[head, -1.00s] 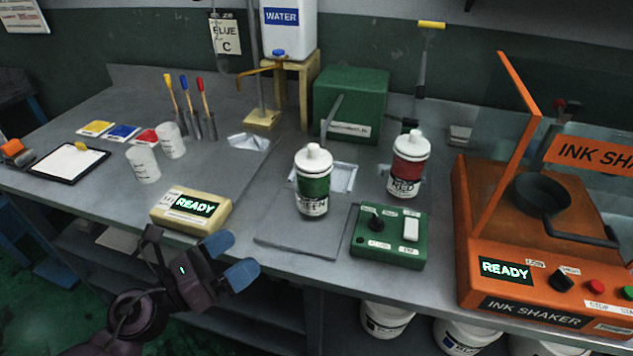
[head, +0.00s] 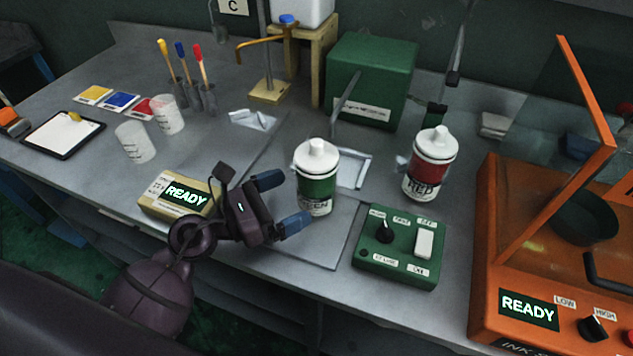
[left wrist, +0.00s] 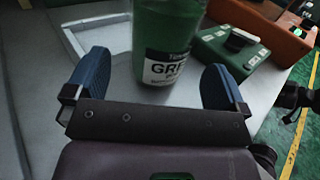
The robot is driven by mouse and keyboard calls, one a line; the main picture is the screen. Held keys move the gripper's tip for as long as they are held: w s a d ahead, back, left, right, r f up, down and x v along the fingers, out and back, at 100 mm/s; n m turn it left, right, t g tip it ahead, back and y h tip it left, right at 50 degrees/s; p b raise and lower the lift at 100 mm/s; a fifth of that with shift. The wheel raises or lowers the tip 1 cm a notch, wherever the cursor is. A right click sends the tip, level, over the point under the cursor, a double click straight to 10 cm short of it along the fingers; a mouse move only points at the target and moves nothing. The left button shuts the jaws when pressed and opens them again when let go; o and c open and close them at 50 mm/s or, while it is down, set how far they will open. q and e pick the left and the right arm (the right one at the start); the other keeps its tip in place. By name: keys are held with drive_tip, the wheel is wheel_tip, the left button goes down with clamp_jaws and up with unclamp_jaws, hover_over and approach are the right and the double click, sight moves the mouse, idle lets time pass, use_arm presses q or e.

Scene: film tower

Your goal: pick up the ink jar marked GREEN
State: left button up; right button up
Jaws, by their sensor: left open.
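The ink jar marked GREEN (head: 317,183) stands upright on the bench, with a white lid and a green band. It also shows in the left wrist view (left wrist: 165,45), its label partly readable and its top cut off by the frame. My left gripper (head: 290,200) is open just left of the jar, its blue fingers pointing toward it. In the left wrist view the jar is ahead, between the lines of the two fingers (left wrist: 155,85); I cannot tell whether its near side is between the tips.
The jar marked RED (head: 430,165) stands to the right. A green control box (head: 398,245) sits in front of it, close to the GREEN jar. The orange ink shaker (head: 490,240) is at far right. A beige READY box (head: 180,196) lies behind my left gripper.

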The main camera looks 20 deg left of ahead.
sight(299, 190)
use_arm(q)
drive_tip(key=x, duration=0.2)
drive_tip(key=r+x, duration=0.1)
drive_tip(key=x, duration=0.2)
drive_tip(key=shift+d+p, duration=0.1)
drive_tip(key=shift+p, duration=0.25)
drive_tip(key=shift+w+d+f, duration=0.1)
drive_tip(key=shift+w+d, duration=0.25)
drive_tip(key=shift+w, duration=0.05)
drive_tip(key=shift+c, duration=0.3)
drive_tip(key=c, duration=1.1)
